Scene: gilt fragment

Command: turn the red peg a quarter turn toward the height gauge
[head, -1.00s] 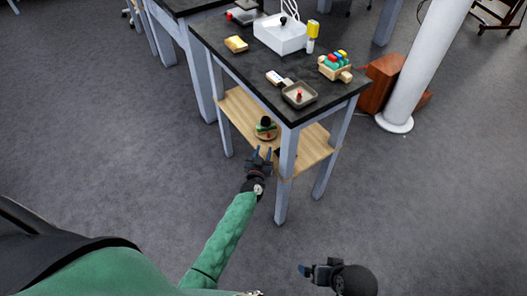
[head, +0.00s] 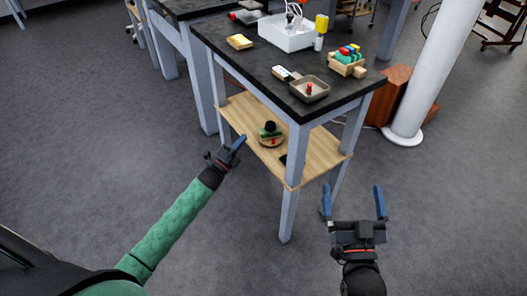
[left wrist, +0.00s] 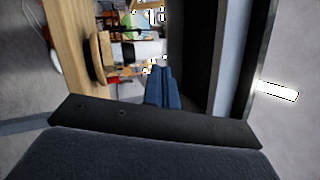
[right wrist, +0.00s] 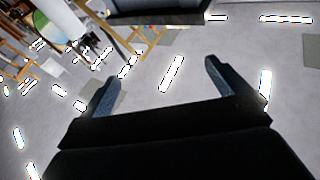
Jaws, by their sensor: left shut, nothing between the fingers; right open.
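A small red peg-like piece (head: 309,88) stands in a shallow grey-brown tray (head: 322,95) on the black table top. Another small red piece (head: 271,140) shows on a round wooden base (head: 266,145) on the lower shelf, with a green part and a black knob (head: 270,126). I cannot tell which is the task's red peg, nor pick out the height gauge. My left gripper (head: 240,142) is shut and empty, left of the round base and apart from it; its closed blue fingers show in the left wrist view (left wrist: 158,82). My right gripper (head: 353,203) is open and empty, right of the table's front leg.
The table top holds a yellow block (head: 239,41), a white box (head: 285,33), a yellow-capped bottle (head: 320,30) and a wooden carrier of coloured pieces (head: 347,62). The wooden shelf (head: 316,158) lies between grey legs (head: 291,185). A white column (head: 425,65) stands right. Floor in front is clear.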

